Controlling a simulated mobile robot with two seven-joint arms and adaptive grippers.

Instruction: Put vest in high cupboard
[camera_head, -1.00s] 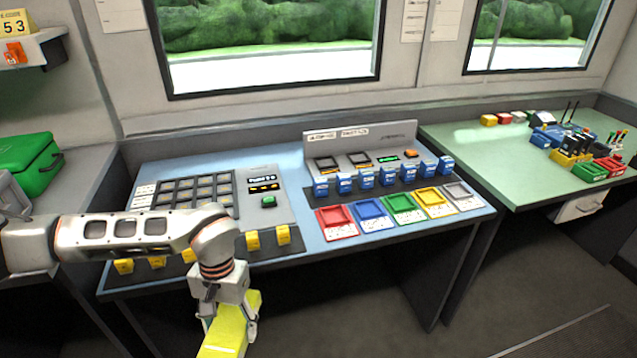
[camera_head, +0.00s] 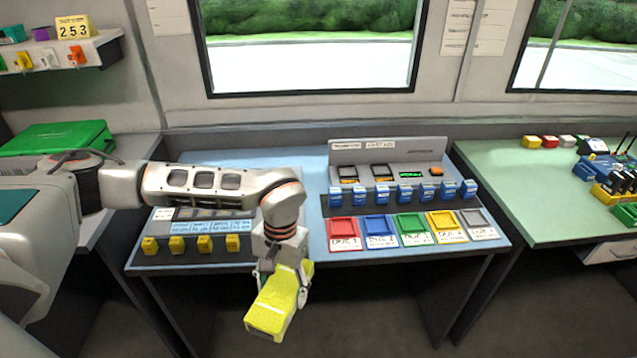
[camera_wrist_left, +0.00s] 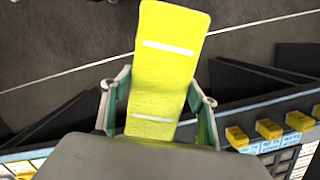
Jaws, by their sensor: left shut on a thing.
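The vest (camera_head: 272,308) is a folded yellow bundle with pale stripes. My left gripper (camera_head: 286,274) is shut on it and holds it in the air just in front of the blue desk's front edge. In the left wrist view the vest (camera_wrist_left: 168,62) sticks out from between the two fingers of the left gripper (camera_wrist_left: 158,112), over the dark floor. My right gripper is not in view. No high cupboard can be made out in these frames.
The blue desk (camera_head: 318,238) carries a row of coloured trays, blue blocks and yellow blocks. A green desk (camera_head: 500,180) stands at the right. A green case (camera_head: 60,138) and a wall shelf (camera_head: 85,50) are at the left. Dark floor lies in front.

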